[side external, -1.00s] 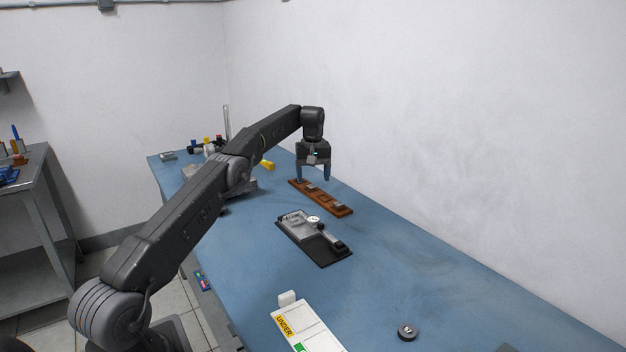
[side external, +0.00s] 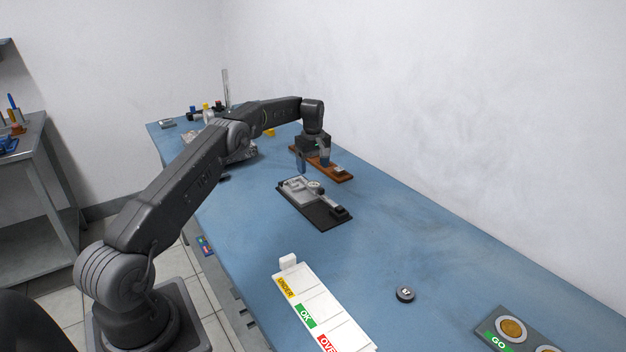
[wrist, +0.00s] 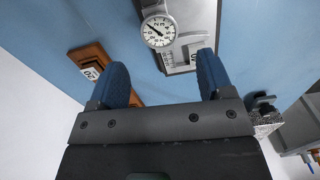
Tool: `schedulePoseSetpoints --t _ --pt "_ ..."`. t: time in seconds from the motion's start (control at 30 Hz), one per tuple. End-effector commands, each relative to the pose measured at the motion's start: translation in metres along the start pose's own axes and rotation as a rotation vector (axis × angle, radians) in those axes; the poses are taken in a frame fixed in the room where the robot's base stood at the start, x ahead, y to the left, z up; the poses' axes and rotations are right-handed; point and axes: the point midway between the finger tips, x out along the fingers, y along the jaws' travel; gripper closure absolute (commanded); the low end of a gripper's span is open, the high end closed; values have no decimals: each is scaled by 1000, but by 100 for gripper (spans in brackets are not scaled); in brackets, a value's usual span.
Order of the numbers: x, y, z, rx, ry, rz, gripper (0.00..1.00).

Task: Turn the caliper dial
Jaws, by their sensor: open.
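The caliper (side external: 303,188) lies on a black base plate (side external: 318,222) on the blue bench. Its round white dial (side external: 314,184) has a dark needle. The dial also shows in the wrist view (wrist: 158,31), at the top middle, with part of the caliper's grey body (wrist: 180,57) below and right of it. My gripper (side external: 313,160) is open with nothing between its fingers. It hangs above the bench, behind the caliper in the side view. In the wrist view its two blue fingers (wrist: 160,88) are spread apart, and the dial lies beyond the gap between them.
A white tray (side external: 318,312) with UNDER, OK and OVER labels stands at the front. The bench's right middle is clear.

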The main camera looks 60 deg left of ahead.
Motion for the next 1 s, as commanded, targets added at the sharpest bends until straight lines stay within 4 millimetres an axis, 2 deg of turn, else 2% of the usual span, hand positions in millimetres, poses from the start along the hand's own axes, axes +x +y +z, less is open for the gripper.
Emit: schedulePoseSetpoints --t 0.1,0.3,0.7,1.0 --pt "24 -1 0 0 -3 -4 26" --pt "47 0 0 0 0 -1 26" --pt "55 0 0 0 0 0 26" --pt "54 0 0 0 0 -1 54"
